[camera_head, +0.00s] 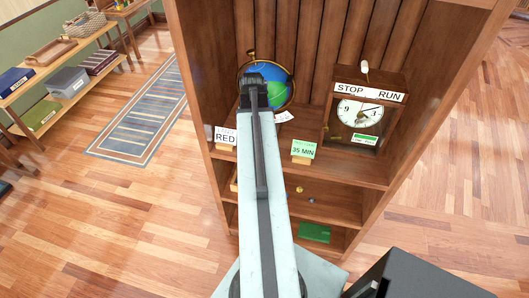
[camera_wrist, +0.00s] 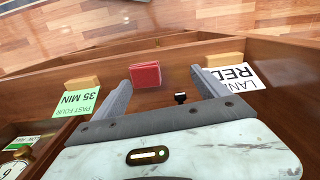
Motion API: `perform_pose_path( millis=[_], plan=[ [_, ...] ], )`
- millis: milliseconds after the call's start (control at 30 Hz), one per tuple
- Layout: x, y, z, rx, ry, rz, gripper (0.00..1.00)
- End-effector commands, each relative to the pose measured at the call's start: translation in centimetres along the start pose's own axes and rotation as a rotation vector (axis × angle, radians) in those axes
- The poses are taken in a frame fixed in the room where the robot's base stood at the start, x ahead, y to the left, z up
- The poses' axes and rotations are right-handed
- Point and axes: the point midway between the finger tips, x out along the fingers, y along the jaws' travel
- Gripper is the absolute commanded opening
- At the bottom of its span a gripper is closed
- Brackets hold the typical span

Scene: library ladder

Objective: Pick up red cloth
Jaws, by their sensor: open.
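A small red folded block, which looks like the red cloth (camera_wrist: 145,75), shows in the wrist view on the wooden shelf. It appears between my gripper's two grey fingers (camera_wrist: 161,77), closer to the left one. The fingers are spread apart and hold nothing. I cannot tell how far the red cloth lies beyond the tips. In the head view my arm reaches over the bookcase and its dark end (camera_head: 256,80) is in front of the globe (camera_head: 274,86). The red cloth does not show in the head view.
A "RED" card (camera_head: 225,136) and a green "35 MIN" card (camera_head: 303,150) stand along the shelf's front edge. A clock box (camera_head: 357,112) stands on the right. Lower shelves hold a green item (camera_head: 315,232). A side rack stands at left.

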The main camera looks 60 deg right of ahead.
Motion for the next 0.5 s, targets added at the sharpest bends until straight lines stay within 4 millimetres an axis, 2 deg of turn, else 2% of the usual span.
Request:
perform_pose_path(
  millis=[33,133,267,500],
  plan=[
    [0.0,2.0,-0.4,0.036,0.000,-0.001,0.85],
    [0.0,4.0,-0.8,0.070,0.000,-0.001,0.85],
    [0.2,4.2,-0.8,0.074,0.000,0.000,0.85],
    [3.0,4.1,-0.9,0.073,0.000,0.000,0.85]
  ],
)
